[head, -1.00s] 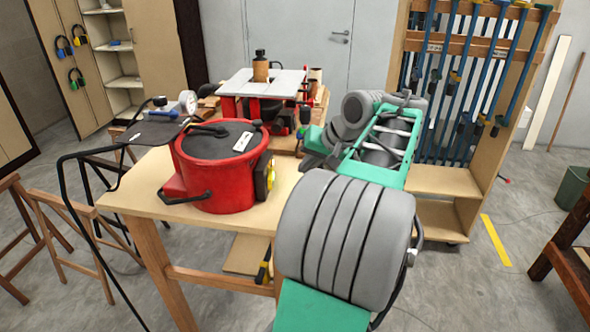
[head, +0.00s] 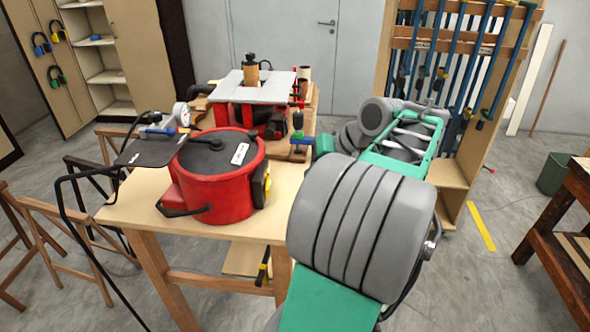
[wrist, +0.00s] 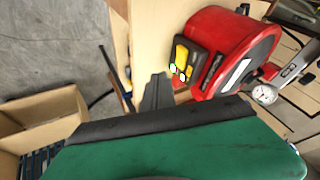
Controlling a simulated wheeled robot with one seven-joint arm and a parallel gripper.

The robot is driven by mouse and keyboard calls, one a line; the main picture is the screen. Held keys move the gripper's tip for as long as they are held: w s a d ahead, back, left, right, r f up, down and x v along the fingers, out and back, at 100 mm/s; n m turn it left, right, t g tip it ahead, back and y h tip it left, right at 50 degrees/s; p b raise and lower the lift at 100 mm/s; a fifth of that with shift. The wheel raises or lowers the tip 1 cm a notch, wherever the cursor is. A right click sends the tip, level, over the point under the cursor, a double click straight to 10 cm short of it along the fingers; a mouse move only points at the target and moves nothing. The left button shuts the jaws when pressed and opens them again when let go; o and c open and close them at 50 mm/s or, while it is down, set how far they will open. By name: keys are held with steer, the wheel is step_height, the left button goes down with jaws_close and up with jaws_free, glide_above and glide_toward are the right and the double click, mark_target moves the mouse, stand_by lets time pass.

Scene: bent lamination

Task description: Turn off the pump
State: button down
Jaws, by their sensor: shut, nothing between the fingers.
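The pump looks like a red round drum (head: 222,190) with a black lid on the wooden table; it is also at the upper right of the wrist view (wrist: 222,38). A yellow and black switch box (head: 262,188) sits on its right side. In the head view my arm hides the gripper.
The wooden table (head: 125,212) also holds a red machine with a pale top (head: 252,85) behind the drum. A pressure gauge (head: 181,114) and a black plate (head: 150,152) are at its left.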

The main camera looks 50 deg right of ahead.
mark_target(268, 187)
steer(key=x, duration=1)
steer(key=shift+s+a, duration=0.1)
steer(key=shift+a, duration=0.1)
steer(key=shift+w+a+f+p, duration=0.1)
steer(key=shift+w+a+p, duration=0.35)
steer(key=shift+w+a, duration=1)
